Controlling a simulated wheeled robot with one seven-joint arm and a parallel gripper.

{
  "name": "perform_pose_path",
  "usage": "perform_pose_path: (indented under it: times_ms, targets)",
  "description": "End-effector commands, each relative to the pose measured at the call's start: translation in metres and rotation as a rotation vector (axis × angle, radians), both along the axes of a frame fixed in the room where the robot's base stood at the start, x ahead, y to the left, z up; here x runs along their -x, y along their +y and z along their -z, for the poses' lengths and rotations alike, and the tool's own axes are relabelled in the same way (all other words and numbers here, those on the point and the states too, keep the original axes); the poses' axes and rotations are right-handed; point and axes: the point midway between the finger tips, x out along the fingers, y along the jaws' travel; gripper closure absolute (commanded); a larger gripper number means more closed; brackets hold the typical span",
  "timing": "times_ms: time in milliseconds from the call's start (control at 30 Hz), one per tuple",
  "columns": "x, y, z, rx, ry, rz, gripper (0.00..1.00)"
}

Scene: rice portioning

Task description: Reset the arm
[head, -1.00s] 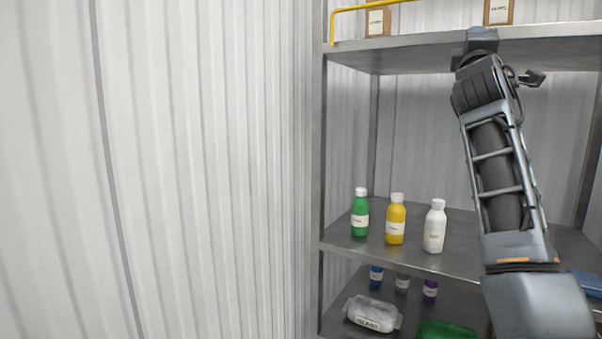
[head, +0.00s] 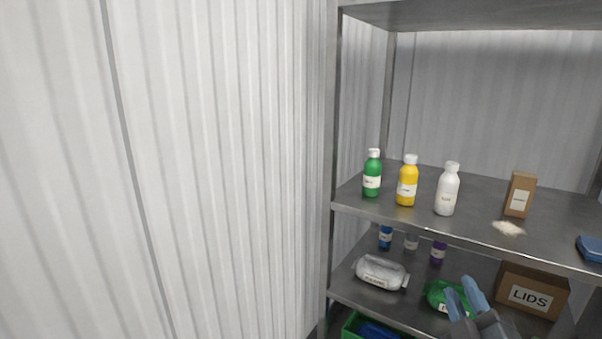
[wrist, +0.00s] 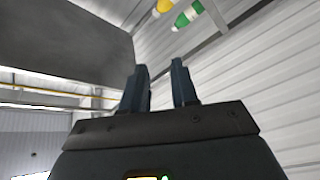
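My gripper (head: 461,300) shows at the bottom of the head view, in front of the lower shelf, with its two blue-grey fingers pointing up. In the wrist view my gripper (wrist: 160,88) has its fingers apart with nothing between them. Part of a green item on the lower shelf is hidden behind it in the head view.
A metal shelf unit (head: 470,229) holds a green bottle (head: 372,180), a yellow bottle (head: 407,186), a white bottle (head: 447,192), a brown carton (head: 519,196) and spilled white grains (head: 508,228). Below are a wrapped pack (head: 381,272) and a LIDS box (head: 532,294). A corrugated wall (head: 220,170) stands left.

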Motion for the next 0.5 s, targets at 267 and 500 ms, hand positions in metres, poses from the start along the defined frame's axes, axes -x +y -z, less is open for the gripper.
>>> perform_pose_path:
  times_ms: [267,500]
  targets:
    - [0.116,0.023,0.065,-0.231,0.092,-0.081,0.71]
    - [0.214,0.038,0.088,-0.441,0.165,-0.119,0.71]
